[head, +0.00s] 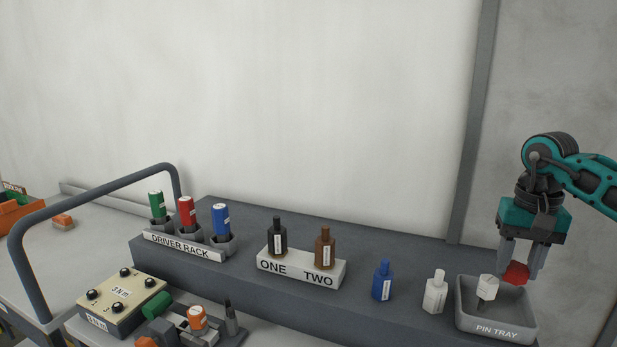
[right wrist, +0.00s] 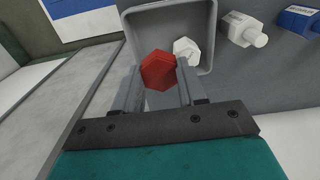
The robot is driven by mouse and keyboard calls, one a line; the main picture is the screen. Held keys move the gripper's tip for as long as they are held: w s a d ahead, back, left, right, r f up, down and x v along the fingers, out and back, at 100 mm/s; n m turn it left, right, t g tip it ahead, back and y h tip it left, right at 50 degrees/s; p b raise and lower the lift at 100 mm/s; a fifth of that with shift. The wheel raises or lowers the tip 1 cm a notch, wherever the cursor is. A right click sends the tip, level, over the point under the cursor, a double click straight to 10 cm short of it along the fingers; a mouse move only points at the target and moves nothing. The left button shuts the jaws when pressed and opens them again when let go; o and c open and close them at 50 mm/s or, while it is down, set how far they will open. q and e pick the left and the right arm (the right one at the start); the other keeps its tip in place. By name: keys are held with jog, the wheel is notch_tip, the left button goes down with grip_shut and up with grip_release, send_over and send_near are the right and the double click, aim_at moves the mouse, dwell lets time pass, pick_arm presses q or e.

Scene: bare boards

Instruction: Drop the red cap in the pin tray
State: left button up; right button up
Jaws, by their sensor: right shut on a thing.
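The red cap (head: 516,273) is a small hexagonal piece held between the fingers of my right gripper (head: 520,262). In the right wrist view the cap (right wrist: 158,70) sits between the two fingertips of the gripper (right wrist: 160,82). The grey pin tray (head: 496,332) is at the right end of the dark shelf, and its rim also shows in the right wrist view (right wrist: 208,35). The cap appears over the tray's back right part, near its rim; its exact height is unclear. My left gripper is not in view.
A white bottle (head: 435,292) and a blue bottle (head: 382,282) stand left of the tray. Farther left are a block marked ONE and TWO (head: 300,268) and the driver rack (head: 183,245) with three coloured drivers. A grey wall rises behind the shelf.

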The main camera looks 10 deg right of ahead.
aim_at(516, 267)
jog(key=shift+f, duration=0.3)
jog(key=o, duration=1.2)
jog(key=shift+r+p, duration=0.8)
jog(key=shift+r, duration=5.65)
